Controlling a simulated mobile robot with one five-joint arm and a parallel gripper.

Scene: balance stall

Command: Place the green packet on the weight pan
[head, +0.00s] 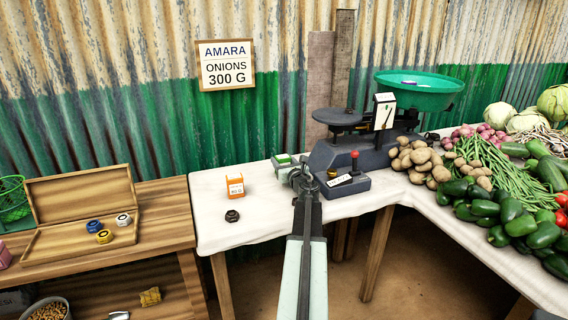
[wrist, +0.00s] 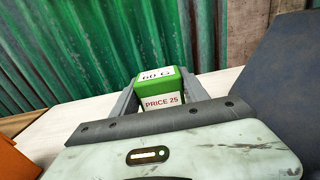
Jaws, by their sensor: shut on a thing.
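The green packet (wrist: 160,88) stands between the two jaws of my gripper (wrist: 159,94) in the wrist view. Its labels read "60 G" and "PRICE 25". In the head view the green packet (head: 284,160) shows just beyond my gripper (head: 294,172), which hides part of it. My gripper is shut on it, near the white tabletop. The weight pan (head: 337,117) is the flat dark plate on the left of the balance scale (head: 350,150). It looks empty and is above and to the right of the packet. The scale's green bowl (head: 420,98) holds a small item.
An orange packet (head: 235,186) and a dark weight (head: 232,216) stand on the white table, left of my arm. Potatoes (head: 416,158) and other vegetables lie right of the scale. An open wooden box with several weights (head: 104,236) is at the left.

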